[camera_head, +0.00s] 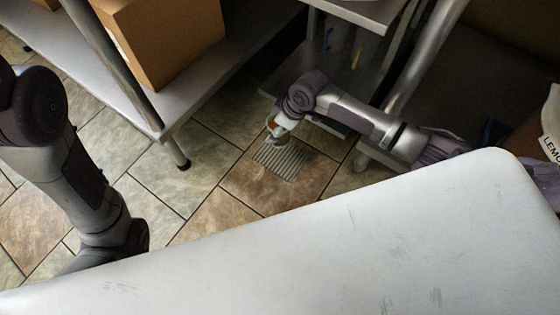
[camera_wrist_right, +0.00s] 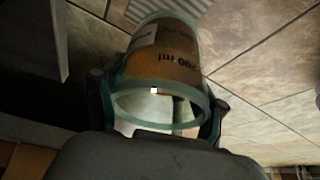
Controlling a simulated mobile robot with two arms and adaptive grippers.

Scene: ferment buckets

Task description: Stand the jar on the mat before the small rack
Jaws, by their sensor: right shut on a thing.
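The grey striped mat (camera_head: 283,161) lies on the floor tiles, just below the jar in the head view. A strip of the mat (camera_wrist_right: 143,8) shows past the jar's far end. The small metal rack (camera_head: 345,72) stands behind the mat. My left gripper is out of sight.
A shelf unit (camera_head: 185,95) bearing a cardboard box (camera_head: 160,40) stands at the upper left, its leg (camera_head: 179,150) near the mat. Tiles (camera_head: 165,190) left of the mat are clear. A labelled white item (camera_head: 551,125) shows at the right edge.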

